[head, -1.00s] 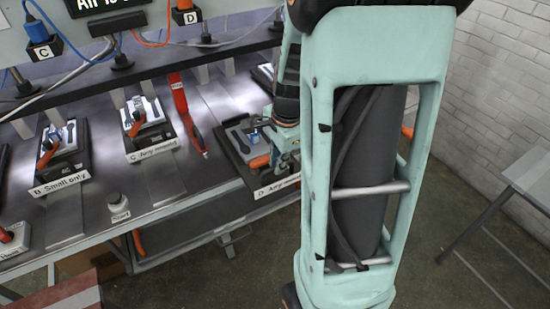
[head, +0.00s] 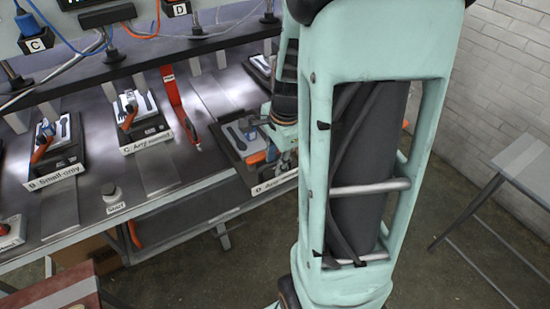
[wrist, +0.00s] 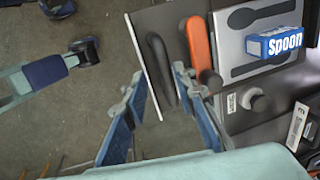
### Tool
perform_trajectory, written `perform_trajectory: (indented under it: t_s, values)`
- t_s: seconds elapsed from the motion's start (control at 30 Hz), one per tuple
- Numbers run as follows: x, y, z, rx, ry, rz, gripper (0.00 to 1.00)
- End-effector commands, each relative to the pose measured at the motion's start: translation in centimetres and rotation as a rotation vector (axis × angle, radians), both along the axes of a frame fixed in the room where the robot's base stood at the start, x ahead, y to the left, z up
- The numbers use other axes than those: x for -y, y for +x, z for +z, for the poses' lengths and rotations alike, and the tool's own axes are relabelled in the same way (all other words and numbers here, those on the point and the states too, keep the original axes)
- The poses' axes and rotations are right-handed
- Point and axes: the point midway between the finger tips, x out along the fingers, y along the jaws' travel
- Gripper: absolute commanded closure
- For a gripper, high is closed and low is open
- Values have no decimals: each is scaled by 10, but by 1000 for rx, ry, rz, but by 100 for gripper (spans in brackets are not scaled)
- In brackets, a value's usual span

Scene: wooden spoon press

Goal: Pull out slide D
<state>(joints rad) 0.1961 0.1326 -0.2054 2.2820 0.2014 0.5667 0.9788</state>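Slide D (head: 226,148) is a dark tray with a light plate on the bench, beside my arm in the head view; its front label (head: 268,187) begins with "D". In the wrist view, slide D shows a black curved handle (wrist: 158,62) at its front plate, an orange lever (wrist: 199,48) and a blue "Spoon" box (wrist: 275,43) on a grey plate with spoon-shaped recesses. My gripper (wrist: 160,78) is open, its blue fingers on either side of the handle's lower end. I cannot tell whether they touch it. In the head view my gripper (head: 277,154) is partly hidden by my arm.
Slide C (head: 143,122) and slide B (head: 55,152) sit farther left on the bench. A red bar (head: 181,108) stands between C and D. A start button (head: 110,192) is at the bench's front edge. A small table (head: 525,170) stands at right; floor lies between.

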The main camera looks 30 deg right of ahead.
Motion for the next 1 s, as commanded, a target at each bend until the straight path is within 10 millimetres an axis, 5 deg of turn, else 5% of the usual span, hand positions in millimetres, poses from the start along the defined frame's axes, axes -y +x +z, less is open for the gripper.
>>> perform_trajectory:
  t_s: [0.37,0.8,1.0]
  values:
    - [0,2,6,6,-1,2,71]
    - [1,-10,65,8,-2,2,71]
    - [1,-13,74,3,-1,0,71]
